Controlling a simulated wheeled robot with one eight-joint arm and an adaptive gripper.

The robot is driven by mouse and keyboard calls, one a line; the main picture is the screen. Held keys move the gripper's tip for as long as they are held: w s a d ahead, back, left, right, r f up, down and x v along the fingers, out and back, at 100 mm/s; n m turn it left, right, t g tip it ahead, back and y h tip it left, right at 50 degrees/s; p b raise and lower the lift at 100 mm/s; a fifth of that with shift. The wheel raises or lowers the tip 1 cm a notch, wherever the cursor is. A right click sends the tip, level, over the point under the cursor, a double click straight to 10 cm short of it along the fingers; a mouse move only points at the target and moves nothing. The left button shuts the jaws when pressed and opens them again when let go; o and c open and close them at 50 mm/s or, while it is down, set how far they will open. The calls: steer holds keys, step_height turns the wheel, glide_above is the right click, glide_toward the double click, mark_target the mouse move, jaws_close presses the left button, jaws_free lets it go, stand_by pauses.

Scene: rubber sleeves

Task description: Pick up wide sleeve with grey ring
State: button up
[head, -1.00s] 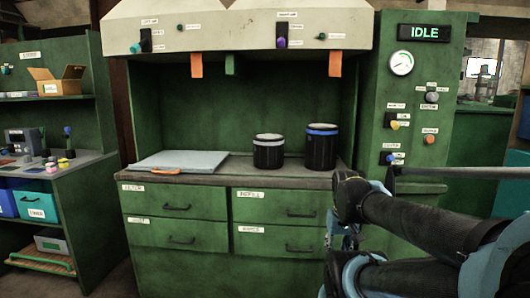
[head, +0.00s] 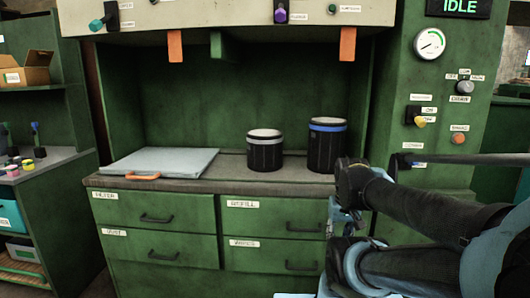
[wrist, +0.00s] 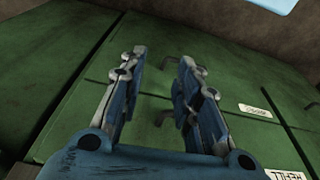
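The sleeve with the grey ring (head: 264,153) is a black ribbed cylinder, shorter than its neighbour, upright on the counter. The sleeve with the blue ring (head: 327,148) is taller and stands upright to its right, with a small gap between them. In the wrist view my gripper (wrist: 160,62) is open and empty, its two fingers apart in front of green drawer fronts. In the head view my arm is at the lower right, below and right of the sleeves; the fingertips are not clear there. Neither sleeve shows in the wrist view.
A grey flat panel with an orange handle (head: 161,162) lies on the counter (head: 222,176) at left. Orange tabs (head: 348,44) hang from the hood above. Drawers (head: 161,214) are below. A control column (head: 438,75) with knobs stands at right.

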step_height(320, 180, up, 31)
steer(key=n+g, duration=0.2)
steer(key=n, duration=1.9)
glide_above(265, 150)
steer(key=d, duration=0.2)
steer(key=shift+w+a, duration=0.15)
steer(key=shift+w, duration=0.2)
steer(key=shift+f, duration=0.25)
step_height(265, 150, down, 12)
steer(key=shift+w+a+r, duration=0.15)
steer(key=shift+r, duration=0.05)
jaws_close()
